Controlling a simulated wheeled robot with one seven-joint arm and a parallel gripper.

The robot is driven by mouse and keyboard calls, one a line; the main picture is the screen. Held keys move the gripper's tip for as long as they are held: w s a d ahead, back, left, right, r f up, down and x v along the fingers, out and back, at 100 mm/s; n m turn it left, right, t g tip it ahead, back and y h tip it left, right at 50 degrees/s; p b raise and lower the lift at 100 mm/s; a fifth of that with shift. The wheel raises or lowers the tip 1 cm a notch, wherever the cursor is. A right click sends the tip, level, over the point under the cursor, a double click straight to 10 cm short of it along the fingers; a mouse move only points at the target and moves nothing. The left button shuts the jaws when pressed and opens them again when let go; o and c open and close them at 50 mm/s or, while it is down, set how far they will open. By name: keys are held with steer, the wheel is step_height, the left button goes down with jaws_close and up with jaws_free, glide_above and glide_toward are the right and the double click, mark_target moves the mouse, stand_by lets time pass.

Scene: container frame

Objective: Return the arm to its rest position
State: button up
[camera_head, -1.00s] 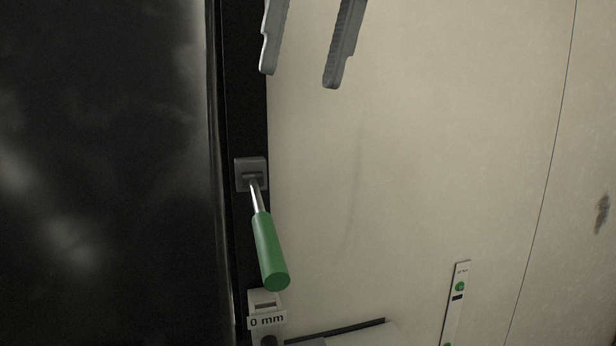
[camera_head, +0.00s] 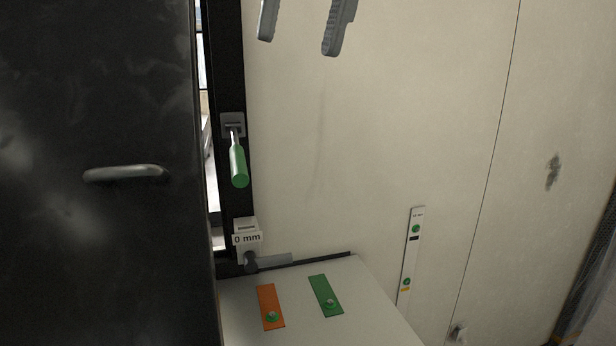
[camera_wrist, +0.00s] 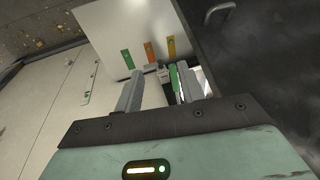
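My gripper (camera_head: 300,22) shows at the top edge of the head view, with its two grey fingers apart and nothing between them. It is in front of the pale wall, above and to the right of a green-handled lever (camera_head: 238,165) on the dark frame. In the wrist view the gripper (camera_wrist: 160,82) is also open, its fingers pointing toward the lever (camera_wrist: 174,78) and the white shelf. The lever appears near the right finger there, and no contact is visible. The rest of my arm is out of view.
A dark door (camera_head: 95,240) with a grey handle (camera_head: 125,173) fills the left. A block marked "0 mm" (camera_head: 247,240) sits below the lever. A white shelf (camera_head: 375,315) bears orange (camera_head: 270,300) and green (camera_head: 324,290) plates. A white strip (camera_head: 411,250) is on the wall.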

steer(key=d+f+n+h+b, duration=0.15)
steer(key=f+b, duration=0.35)
steer(key=f, duration=1.1)
steer(key=d+f+n+b, duration=0.15)
steer(key=f+b, duration=0.25)
steer(key=f, duration=1.2)
steer(key=s+d+f+b, duration=0.3)
steer(key=d+f, duration=0.2)
steer(key=f, duration=0.5)
steer(key=s+d+f+n+g+b, duration=0.1)
steer(key=s+d+f+b, duration=0.2)
steer(key=d+f, duration=0.3)
step_height(320, 180, down, 4)
steer(key=shift+s+f+h, duration=0.15)
steer(key=shift+s+h, duration=0.2)
steer(key=shift+s, duration=0.45)
